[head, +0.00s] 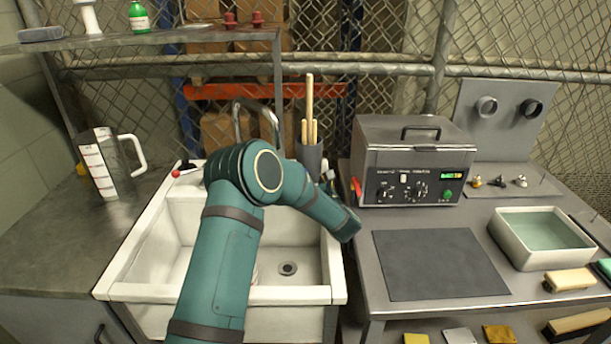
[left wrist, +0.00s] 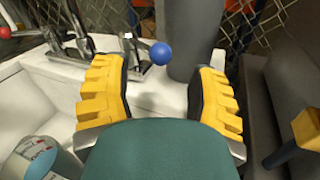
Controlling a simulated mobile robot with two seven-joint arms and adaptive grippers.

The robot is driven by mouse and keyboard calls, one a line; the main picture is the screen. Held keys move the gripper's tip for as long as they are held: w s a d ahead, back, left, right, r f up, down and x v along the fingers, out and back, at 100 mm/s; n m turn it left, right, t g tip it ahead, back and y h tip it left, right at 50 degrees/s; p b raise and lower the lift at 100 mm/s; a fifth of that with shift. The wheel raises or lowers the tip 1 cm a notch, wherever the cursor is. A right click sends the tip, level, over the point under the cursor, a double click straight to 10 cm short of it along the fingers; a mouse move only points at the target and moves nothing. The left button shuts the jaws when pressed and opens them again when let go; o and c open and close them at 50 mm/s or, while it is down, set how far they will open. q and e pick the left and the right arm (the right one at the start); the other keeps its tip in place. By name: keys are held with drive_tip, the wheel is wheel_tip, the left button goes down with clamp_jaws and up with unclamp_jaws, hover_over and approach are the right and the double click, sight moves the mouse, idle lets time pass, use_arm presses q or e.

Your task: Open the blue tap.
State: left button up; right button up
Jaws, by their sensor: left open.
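The blue tap's round knob (left wrist: 160,53) shows in the left wrist view, on a metal lever at the back of the sink. In the head view the blue tap is hidden behind my left arm. My left gripper (left wrist: 157,85) is open, with yellow fingers spread apart and nothing between them. The blue knob appears between and beyond the fingertips, apart from both. The red tap's knob (head: 176,173) is on the left of the sink (head: 147,262); it also shows in the left wrist view (left wrist: 5,33). My right gripper is not in view.
A dark grey cylinder (left wrist: 190,35) stands close behind the blue knob; in the head view this holder (head: 310,157) carries wooden handles. The curved spout (head: 238,108) rises behind my arm. A metal machine (head: 412,160) stands to the right. A can (left wrist: 42,158) is low at left.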

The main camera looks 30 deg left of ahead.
use_arm(q)
drive_tip(key=v, duration=0.6)
drive_tip(key=shift+s+d, duration=0.2)
